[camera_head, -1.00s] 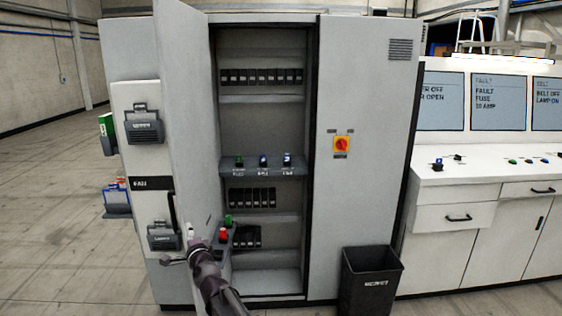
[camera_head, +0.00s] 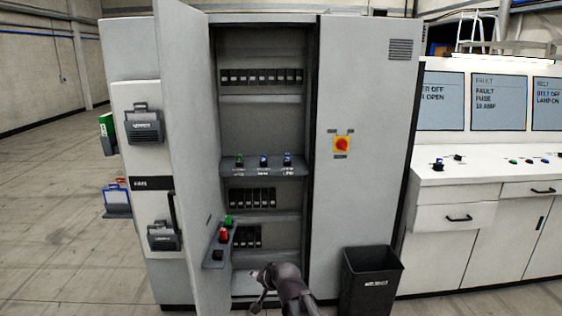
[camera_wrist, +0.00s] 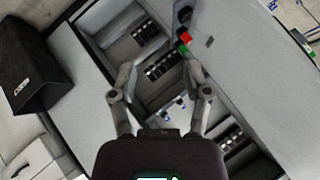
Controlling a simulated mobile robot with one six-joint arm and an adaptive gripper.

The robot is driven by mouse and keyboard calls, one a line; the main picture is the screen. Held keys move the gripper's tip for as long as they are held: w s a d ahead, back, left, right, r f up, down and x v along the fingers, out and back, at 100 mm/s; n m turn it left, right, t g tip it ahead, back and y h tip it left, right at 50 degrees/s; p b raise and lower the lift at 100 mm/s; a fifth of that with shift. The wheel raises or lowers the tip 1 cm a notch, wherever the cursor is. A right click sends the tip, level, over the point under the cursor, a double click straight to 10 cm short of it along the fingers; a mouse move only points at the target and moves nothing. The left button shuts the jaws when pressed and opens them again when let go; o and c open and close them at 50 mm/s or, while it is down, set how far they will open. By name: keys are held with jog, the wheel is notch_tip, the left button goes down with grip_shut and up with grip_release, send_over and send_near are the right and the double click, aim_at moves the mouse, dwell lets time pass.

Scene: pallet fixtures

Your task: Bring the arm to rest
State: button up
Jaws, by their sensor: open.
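My gripper (camera_wrist: 165,85) is open and empty in the wrist view, its two fingers spread apart in front of the open cabinet. In the head view my arm and gripper (camera_head: 262,287) show at the bottom, in front of the lower part of the cabinet (camera_head: 368,200). The gripper looks apart from the cabinet and its parts, though the exact gap is hard to tell.
The cabinet door (camera_head: 187,150) stands open at left. A small shelf with red and green parts (camera_head: 223,236) is by the door. A black bin (camera_head: 371,282) stands at right, beside the white console (camera_head: 470,215). Floor at left is clear.

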jog(key=s+d+f+n+g+h, duration=0.1)
jog(key=s+d+f+g+h, duration=0.2)
jog(key=s+d, duration=0.5)
jog(key=s+d+f+n+g+h, duration=0.2)
jog(key=s+d+g, duration=0.3)
jog(key=s+d, duration=0.4)
jog(key=d+f, duration=0.1)
jog(key=d, duration=0.6)
jog(key=shift+f+h, duration=0.25)
jog(key=shift+h, duration=0.15)
notch_tip(320, 180, up, 14)
jog(key=p, duration=1.4)
jog(key=shift+r, duration=0.2)
jog(key=shift+c, duration=0.3)
jog(key=shift+w, duration=0.15)
